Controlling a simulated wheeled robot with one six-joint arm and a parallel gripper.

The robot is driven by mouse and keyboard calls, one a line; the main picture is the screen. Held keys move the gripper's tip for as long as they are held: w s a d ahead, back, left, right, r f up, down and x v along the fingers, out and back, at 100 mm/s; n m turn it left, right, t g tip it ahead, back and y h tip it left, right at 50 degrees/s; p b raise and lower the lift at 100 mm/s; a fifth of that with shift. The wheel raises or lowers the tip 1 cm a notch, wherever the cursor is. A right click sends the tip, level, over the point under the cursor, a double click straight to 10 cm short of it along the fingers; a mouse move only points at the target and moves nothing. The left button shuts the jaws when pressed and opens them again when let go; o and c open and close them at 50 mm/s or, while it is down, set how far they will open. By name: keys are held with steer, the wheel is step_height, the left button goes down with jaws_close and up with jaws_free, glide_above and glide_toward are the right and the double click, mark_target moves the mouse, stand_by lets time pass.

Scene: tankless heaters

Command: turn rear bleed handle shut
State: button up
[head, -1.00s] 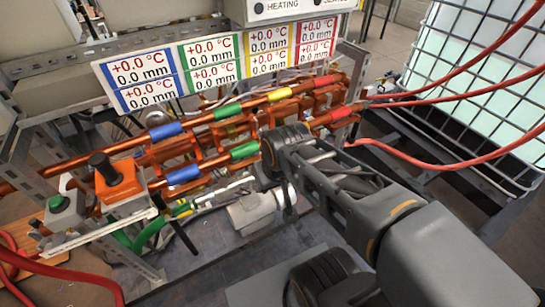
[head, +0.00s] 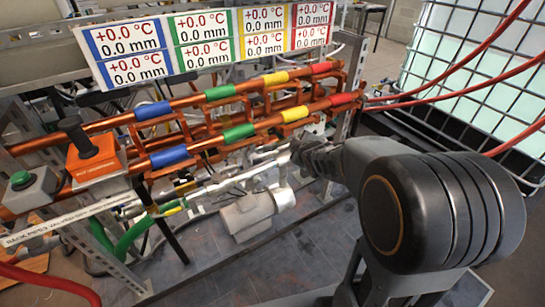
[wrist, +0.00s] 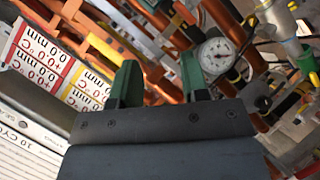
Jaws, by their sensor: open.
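My gripper (wrist: 160,78) shows two green fingers spread apart in the wrist view, with nothing seen held between them. Orange pipework lies beyond the fingers. In the head view my gripper (head: 315,160) is small and dark, beside the right end of the lower copper pipe. I cannot make out the rear bleed handle with certainty in either view. In the wrist view a round pressure gauge (wrist: 216,56) stands right of the fingers, and a small dark round part (wrist: 262,103) lies below and right of it.
Two copper pipes with coloured bands (head: 185,153) run across the rack. Display panels (head: 210,43) hang above them. A caged white tank (head: 470,75) and red hoses stand at right. A grey cylinder (head: 247,214) sits below the pipes.

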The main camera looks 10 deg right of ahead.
mark_target(272, 142)
steer(key=w+a+f+n+t+y+b, duration=0.1)
steer(key=w+f+n+t+y+b, duration=0.55)
steer(key=f+n, duration=0.45)
steer(key=shift+m+g+h, duration=0.25)
steer(key=shift+m+g, duration=0.15)
steer(key=shift+g, duration=0.45)
steer(key=x, duration=0.4)
steer(key=b+x, duration=0.1)
steer(key=x, duration=0.4)
steer(key=f+x, duration=0.1)
steer(key=x, duration=0.3)
steer(key=shift+w+a+f+b, duration=0.1)
steer(key=shift+a+b, duration=0.1)
steer(key=shift+b, duration=0.15)
steer(key=shift+c, duration=0.3)
jaws_close()
